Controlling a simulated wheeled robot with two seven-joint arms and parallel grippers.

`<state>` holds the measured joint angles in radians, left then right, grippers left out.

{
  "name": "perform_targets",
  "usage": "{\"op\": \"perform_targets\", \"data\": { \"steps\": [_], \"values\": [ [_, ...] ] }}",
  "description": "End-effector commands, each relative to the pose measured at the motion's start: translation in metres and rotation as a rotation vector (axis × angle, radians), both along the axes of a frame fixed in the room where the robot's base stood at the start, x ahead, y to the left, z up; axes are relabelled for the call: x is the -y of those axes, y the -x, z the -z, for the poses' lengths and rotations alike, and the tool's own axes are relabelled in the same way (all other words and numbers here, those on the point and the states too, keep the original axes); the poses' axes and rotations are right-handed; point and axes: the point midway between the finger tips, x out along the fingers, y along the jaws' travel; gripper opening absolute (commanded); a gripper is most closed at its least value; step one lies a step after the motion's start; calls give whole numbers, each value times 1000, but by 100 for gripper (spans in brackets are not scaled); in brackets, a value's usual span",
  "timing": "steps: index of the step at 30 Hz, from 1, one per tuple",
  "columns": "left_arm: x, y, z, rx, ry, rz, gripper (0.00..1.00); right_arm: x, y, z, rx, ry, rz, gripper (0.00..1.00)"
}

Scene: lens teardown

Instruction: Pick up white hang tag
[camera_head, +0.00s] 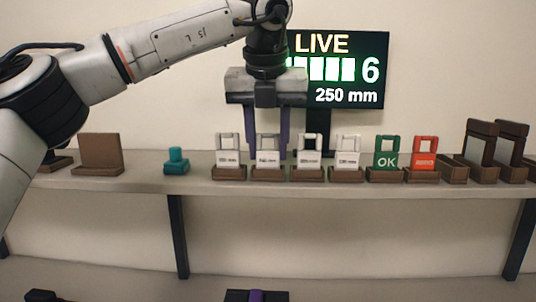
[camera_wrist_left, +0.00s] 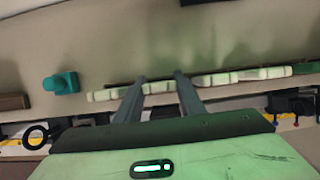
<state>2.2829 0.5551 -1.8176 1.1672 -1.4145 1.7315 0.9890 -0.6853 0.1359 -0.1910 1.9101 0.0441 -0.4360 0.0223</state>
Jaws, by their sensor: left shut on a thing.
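Several white hang tags with square loops stand in brown holders on the shelf. My left gripper (camera_head: 267,153) reaches down from above at the second white hang tag from the left (camera_head: 267,159). Its two purple fingers stand one on each side of that tag, and it is shut on it. The tag still stands at its brown holder (camera_head: 268,175). In the left wrist view the fingers (camera_wrist_left: 160,76) have the white tag (camera_wrist_left: 158,87) between them. Other white tags stand close by, one to the left (camera_head: 229,159) and two to the right (camera_head: 308,160). My right gripper is not seen.
A green OK tag (camera_head: 387,159) and a red tag (camera_head: 424,160) stand farther right, then dark brown frames (camera_head: 480,145). A teal piece (camera_head: 176,161) and a brown block (camera_head: 100,155) are at left. A display (camera_head: 347,70) reading LIVE stands behind the shelf (camera_head: 130,184).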

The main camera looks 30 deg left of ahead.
Motion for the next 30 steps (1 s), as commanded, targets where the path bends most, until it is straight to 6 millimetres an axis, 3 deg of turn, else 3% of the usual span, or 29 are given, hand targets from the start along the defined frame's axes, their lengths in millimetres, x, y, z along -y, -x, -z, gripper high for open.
{"op": "perform_targets", "data": {
  "steps": [8,22,30],
  "values": [
    [0,0,-13,2,0,-1,14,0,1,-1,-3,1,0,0],
    [0,0,-89,1,0,-2,14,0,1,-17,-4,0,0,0],
    [0,0,-101,1,0,0,14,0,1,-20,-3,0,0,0]
  ]
}}
